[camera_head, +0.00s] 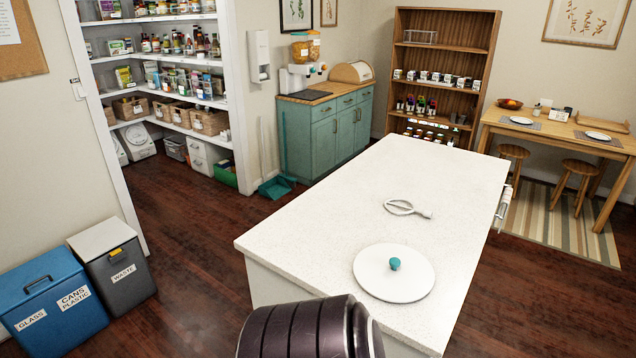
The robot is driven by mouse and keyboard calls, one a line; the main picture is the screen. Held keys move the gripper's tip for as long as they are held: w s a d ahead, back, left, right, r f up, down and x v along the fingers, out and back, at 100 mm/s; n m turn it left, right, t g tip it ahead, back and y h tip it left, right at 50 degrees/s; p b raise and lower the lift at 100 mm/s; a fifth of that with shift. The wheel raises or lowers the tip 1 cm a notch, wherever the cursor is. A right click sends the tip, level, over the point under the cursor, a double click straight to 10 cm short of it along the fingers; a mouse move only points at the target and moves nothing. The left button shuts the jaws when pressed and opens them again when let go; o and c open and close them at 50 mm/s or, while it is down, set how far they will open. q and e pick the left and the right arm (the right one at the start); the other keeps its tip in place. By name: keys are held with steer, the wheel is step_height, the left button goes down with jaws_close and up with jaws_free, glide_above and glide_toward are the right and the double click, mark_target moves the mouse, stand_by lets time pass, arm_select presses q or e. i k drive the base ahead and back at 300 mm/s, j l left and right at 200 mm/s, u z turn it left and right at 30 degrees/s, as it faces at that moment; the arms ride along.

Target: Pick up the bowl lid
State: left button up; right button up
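The bowl lid (376,283) is a flat white disc with a round teal knob at its centre. It lies flat, knob up, on the near part of the white island counter (330,220). Nothing covers it, and it lies apart from the other thing on the counter. Neither of my grippers shows in the head view.
A white looped utensil (402,208) lies on the counter beyond the lid. The rest of the countertop is clear. A blue recycling bin (45,300) and a grey waste bin (122,275) stand at left. A table (560,140) with stools stands at the back right.

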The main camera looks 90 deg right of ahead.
mark_target(392, 272)
steer(key=z, duration=0.4)
steer(key=i+z, duration=0.1)
steer(key=z, duration=0.7)
steer(key=i+z, duration=0.1)
steer(key=z, duration=0.7)
steer(key=i+j, duration=0.05)
steer(key=j, duration=0.05)
